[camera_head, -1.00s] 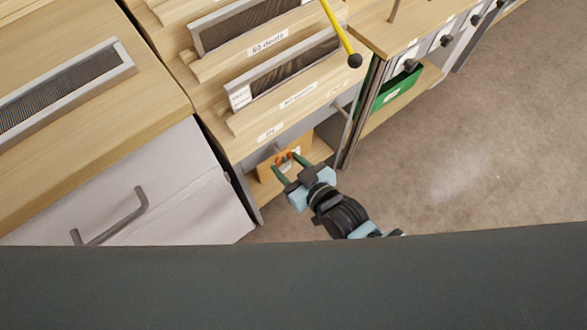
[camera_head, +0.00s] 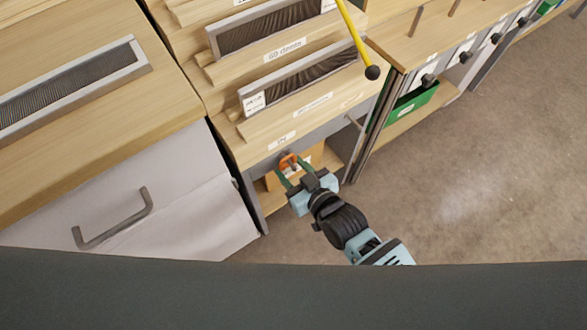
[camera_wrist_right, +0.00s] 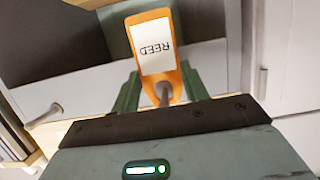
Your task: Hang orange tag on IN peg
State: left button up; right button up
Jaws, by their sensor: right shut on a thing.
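The orange tag (camera_head: 290,161) is between the fingertips of my right gripper (camera_head: 289,175), which is shut on it. In the right wrist view the tag (camera_wrist_right: 165,18) shows a white label with REED upside down. A grey peg (camera_wrist_right: 163,95) shows at the tag's narrow end, at its hole; I cannot tell how far it passes through. In the head view this spot lies below the small white label (camera_head: 281,142) on the shelf edge, whose print is too small to read surely. My left gripper is not in view.
Another peg (camera_head: 354,122) sticks out from the same grey front panel, to the right. A cardboard box (camera_head: 308,155) stands below, behind the gripper. A white cabinet with a handle (camera_head: 112,220) is at left. Open floor (camera_head: 480,180) lies to the right.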

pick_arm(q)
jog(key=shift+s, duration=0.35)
pick_arm(e)
jog(key=o, duration=1)
jog(key=shift+o, duration=0.2)
jog(key=shift+o, duration=0.4)
jog(key=o, duration=0.4)
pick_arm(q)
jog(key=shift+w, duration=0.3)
